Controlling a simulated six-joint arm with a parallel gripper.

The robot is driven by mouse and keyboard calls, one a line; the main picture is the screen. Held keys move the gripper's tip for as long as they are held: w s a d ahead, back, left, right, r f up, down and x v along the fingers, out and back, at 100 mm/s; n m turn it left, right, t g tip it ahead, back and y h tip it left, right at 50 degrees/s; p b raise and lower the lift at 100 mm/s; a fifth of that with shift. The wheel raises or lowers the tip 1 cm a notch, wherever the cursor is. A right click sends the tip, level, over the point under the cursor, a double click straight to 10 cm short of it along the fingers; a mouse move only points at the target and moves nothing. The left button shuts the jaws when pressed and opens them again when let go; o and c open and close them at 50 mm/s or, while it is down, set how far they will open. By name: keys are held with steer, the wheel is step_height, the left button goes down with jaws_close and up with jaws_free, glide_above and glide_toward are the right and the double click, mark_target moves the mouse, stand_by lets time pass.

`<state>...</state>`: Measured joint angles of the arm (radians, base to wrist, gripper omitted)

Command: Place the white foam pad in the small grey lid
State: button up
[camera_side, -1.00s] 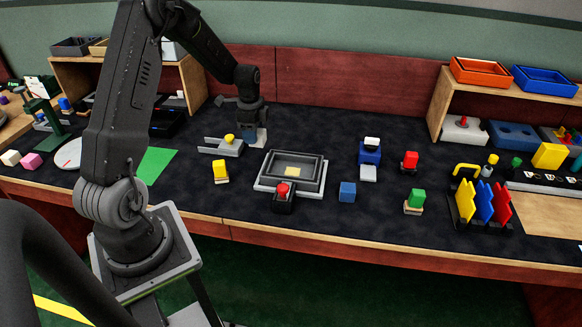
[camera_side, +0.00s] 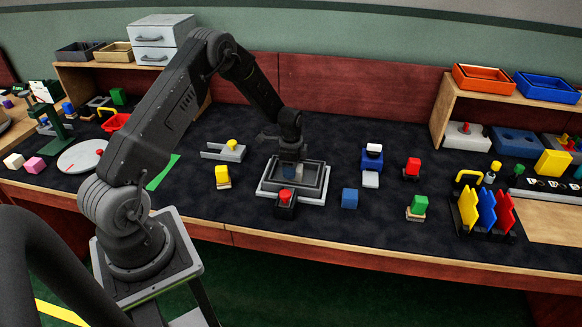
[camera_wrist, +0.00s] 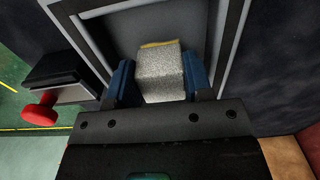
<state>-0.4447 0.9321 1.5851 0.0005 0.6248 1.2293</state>
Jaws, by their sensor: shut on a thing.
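My gripper (camera_side: 291,168) is over the grey lid (camera_side: 311,191), a shallow walled tray on a pale base. In the wrist view the blue fingers are shut on a whitish, speckled block, the white foam pad (camera_wrist: 161,82). The lid's walls and grey floor show around it (camera_wrist: 210,60). A thin yellow strip (camera_wrist: 159,44) shows just past the pad's far edge, on the lid's floor. The pad is within the lid's outline, but I cannot tell whether it touches the floor. In the side view my gripper mostly hides the pad.
A red button on a dark base (camera_side: 285,198) stands right in front of the lid. A blue cube (camera_side: 350,198) and a blue block with a white top (camera_side: 372,157) are to the right. A yellow block (camera_side: 222,176) and a grey channel (camera_side: 224,153) are to the left.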

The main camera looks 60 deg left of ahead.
steer(key=shift+f, duration=0.15)
steer(key=o, duration=0.9)
